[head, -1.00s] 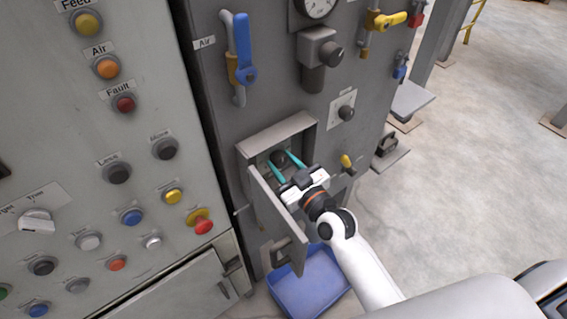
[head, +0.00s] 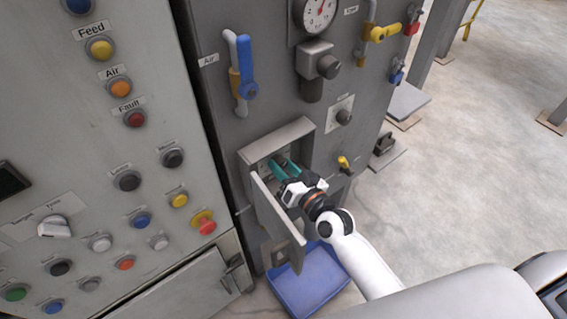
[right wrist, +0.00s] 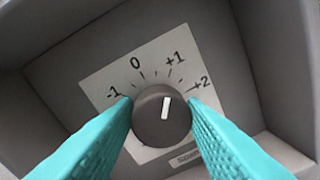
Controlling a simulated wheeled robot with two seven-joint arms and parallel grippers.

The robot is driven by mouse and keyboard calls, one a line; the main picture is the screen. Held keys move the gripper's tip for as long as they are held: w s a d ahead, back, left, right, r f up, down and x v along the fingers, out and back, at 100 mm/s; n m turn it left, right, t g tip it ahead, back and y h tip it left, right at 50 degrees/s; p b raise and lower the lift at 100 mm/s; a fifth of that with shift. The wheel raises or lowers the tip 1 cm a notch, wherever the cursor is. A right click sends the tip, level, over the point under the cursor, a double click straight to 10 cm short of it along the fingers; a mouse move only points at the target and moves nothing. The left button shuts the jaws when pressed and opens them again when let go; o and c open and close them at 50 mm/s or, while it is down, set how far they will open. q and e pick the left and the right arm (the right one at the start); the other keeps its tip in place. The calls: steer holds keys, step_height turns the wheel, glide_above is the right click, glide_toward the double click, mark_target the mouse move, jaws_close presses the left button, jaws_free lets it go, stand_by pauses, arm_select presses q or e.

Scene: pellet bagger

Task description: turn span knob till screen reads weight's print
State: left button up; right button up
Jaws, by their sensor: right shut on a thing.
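The span knob (right wrist: 155,128) is a round dark grey knob with a white pointer line, on a pale scale plate (right wrist: 105,75) marked -1, 0, +1 and +2. The pointer points near +1. My right gripper (head: 283,166) reaches into a small recessed box (head: 290,130) with an open door (head: 270,215). Its teal fingers, which also show in the right wrist view (right wrist: 161,112), are shut on the knob from both sides. A dark screen (head: 12,180) is partly in view at the left edge, with no readable number. No weight is in view. My left gripper is out of view.
The open door stands close beside my right gripper. A blue bin (head: 308,285) is on the floor below. A blue-handled valve (head: 246,70), a yellow lever (head: 344,162) and a gauge (head: 320,12) are around the box. The button panel (head: 60,120) is at left.

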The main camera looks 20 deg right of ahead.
steer(key=shift+m+p, duration=0.45)
steer(key=shift+m, duration=1.05)
steer(key=o, duration=1)
steer(key=b+v, duration=0.2)
steer(key=v, duration=1)
steer(key=shift+d+r, duration=0.1)
steer(key=shift+d, duration=0.05)
